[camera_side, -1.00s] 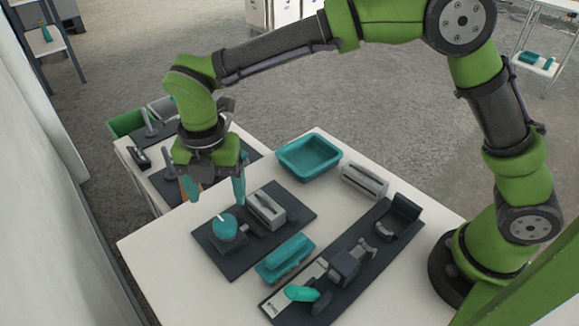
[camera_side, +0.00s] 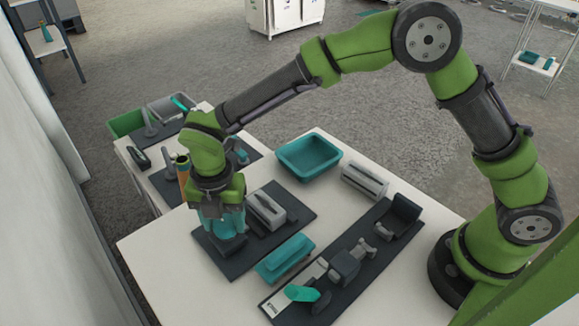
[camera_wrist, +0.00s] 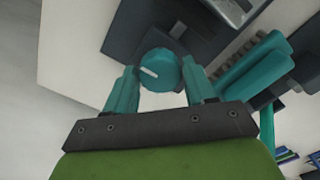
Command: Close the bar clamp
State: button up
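A dark long fixture (camera_side: 372,238) with grey blocks, a pale strip and a teal lever (camera_side: 300,293) lies on the table's right side; it looks like the bar clamp, with its lever at the near end. My gripper (camera_side: 222,226) is away to its left, pointing down over a round teal knob on a dark base. In the wrist view the knob (camera_wrist: 160,71) has a white mark and sits between the two teal fingers of my gripper (camera_wrist: 160,88). The fingers are spread, with gaps beside the knob. In the side view the fingers mostly hide the knob.
A grey box-like block (camera_side: 266,209) stands on the same dark mat (camera_side: 292,197), close right of my gripper. A teal tray (camera_side: 286,258), a teal bin (camera_side: 309,156) and a grey slotted block (camera_side: 364,181) stand nearby. The table's front left is clear.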

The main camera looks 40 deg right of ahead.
jog(key=c, duration=0.6)
